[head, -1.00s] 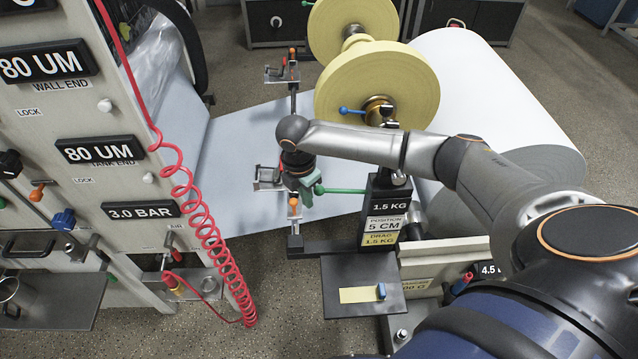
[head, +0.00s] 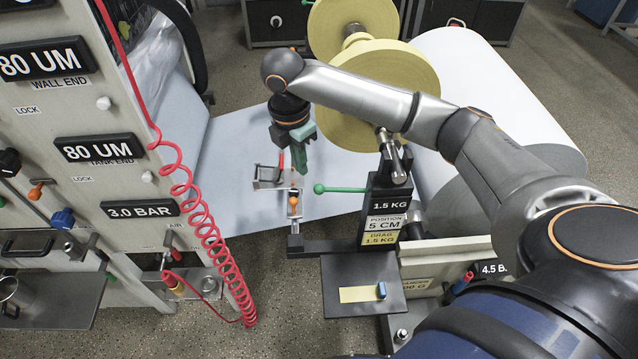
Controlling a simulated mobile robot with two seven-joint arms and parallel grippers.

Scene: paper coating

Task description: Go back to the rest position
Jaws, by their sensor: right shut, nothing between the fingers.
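My right gripper (head: 291,168) is in the middle of the head view, at the end of my arm that comes in from the right. It points down above the pale paper web, just over the small metal clamp bracket (head: 268,177). It is shut with nothing seen in it. The green-knobbed lever (head: 345,189) on the black post stands apart, to the right of and below the gripper. My forearm covers part of the front yellow roll (head: 385,75). My left gripper is not in view.
The black post (head: 388,205) with weight labels stands below my forearm, over a dark shelf (head: 335,300). A large white paper roll (head: 480,75) lies to the right. The machine panel (head: 60,120) and a coiled red hose (head: 215,255) are at left. Paper web (head: 235,140) spans between.

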